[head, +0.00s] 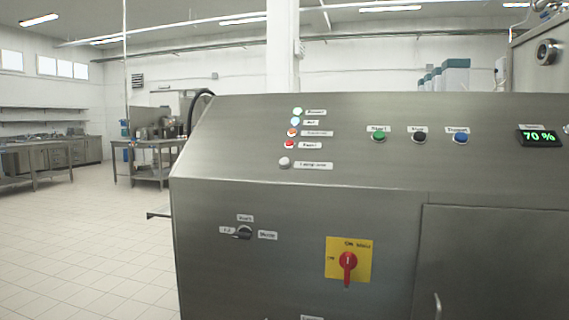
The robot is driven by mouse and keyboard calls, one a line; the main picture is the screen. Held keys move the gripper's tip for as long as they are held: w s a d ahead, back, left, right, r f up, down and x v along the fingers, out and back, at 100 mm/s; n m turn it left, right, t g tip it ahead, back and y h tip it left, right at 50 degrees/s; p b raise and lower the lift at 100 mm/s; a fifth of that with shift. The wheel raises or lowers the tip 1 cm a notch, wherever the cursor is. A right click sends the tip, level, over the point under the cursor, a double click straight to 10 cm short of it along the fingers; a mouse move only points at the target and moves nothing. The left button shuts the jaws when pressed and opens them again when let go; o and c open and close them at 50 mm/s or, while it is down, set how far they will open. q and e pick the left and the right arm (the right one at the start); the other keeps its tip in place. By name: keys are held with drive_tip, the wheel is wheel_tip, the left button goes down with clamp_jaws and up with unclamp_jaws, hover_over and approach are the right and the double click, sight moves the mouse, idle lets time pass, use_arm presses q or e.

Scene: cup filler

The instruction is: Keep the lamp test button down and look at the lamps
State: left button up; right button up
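A steel control panel (350,170) fills the middle and right of the head view. On its sloped face is a column of lamps: a pale green lamp (297,112), a pale blue lamp (295,122), an orange lamp (292,132) and a red lamp (289,144). All look bright, the top two almost white. Below them is a whitish-grey button (284,162), whose small label (313,166) seems to read "Lamp test". Nothing touches the button; I cannot tell from here if it is pressed in. Neither of my grippers is in view.
A green button (379,136), a black button (419,137) and a blue button (460,138) sit right of the lamps, near a display (539,136) reading 70 %. Below are a black selector (243,232) and a red switch (347,262). The tiled floor at left is clear.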

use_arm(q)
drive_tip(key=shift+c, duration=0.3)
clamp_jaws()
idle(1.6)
